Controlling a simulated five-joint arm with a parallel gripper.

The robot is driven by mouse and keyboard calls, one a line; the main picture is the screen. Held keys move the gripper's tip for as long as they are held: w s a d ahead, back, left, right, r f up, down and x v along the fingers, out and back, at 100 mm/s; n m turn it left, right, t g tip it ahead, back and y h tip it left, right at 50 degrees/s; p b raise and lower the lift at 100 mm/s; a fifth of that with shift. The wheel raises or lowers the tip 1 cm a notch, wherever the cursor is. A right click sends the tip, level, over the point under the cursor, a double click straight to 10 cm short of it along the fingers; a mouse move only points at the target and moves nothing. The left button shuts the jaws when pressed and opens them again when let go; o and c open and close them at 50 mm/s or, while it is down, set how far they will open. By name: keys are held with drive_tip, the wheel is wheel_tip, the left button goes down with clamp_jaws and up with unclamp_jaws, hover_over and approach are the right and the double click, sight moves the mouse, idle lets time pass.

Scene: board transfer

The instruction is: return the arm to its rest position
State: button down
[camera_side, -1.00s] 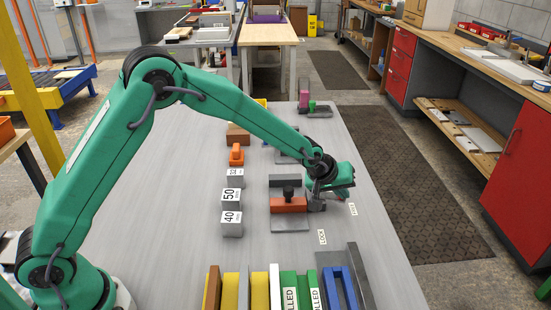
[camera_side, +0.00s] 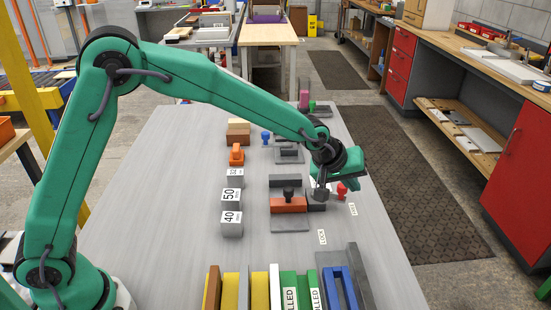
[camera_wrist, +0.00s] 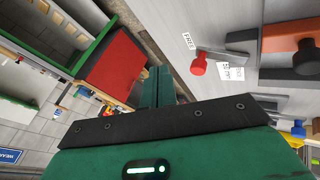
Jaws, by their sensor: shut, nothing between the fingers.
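My gripper (camera_wrist: 158,78) shows in the wrist view with its dark green fingers together and nothing between them. In the side view my gripper (camera_side: 352,168) is over the right part of the grey table, above and partly behind the red knob (camera_side: 341,189). The red knob also shows in the wrist view (camera_wrist: 198,66), apart from the fingers and to their right. My arm reaches out bent, its elbow high. The fingertips are not clear in the side view.
An orange-red block with a black knob (camera_side: 289,204) sits left of my gripper. Grey weights (camera_side: 232,222), an orange piece (camera_side: 236,154) and a blue knob (camera_side: 266,137) stand farther left. Coloured slotted holders line the front. The table (camera_side: 150,215) is clear at left.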

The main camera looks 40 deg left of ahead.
drive_tip(key=shift+s+d+r, duration=0.25)
drive_tip(key=shift+r, duration=0.2)
drive_tip(key=s+a+r+m+y, duration=0.1)
drive_tip(key=s+a+r+m, duration=0.2)
drive_tip(key=s+a+r, duration=1)
drive_tip(key=s+a+f+m, duration=0.1)
drive_tip(key=s+a, duration=0.2)
drive_tip(key=s, duration=0.3)
drive_tip(key=s+a+m+y, duration=0.1)
drive_tip(key=s+a, duration=0.3)
drive_tip(key=s, duration=0.3)
drive_tip(key=s+a+f+g, duration=0.1)
drive_tip(key=s+a, duration=0.2)
drive_tip(key=s, duration=0.3)
drive_tip(key=shift+s+a+f+m+y, duration=0.2)
drive_tip(key=shift+s+f+m+y, duration=0.15)
drive_tip(key=shift+s+m+y, duration=0.05)
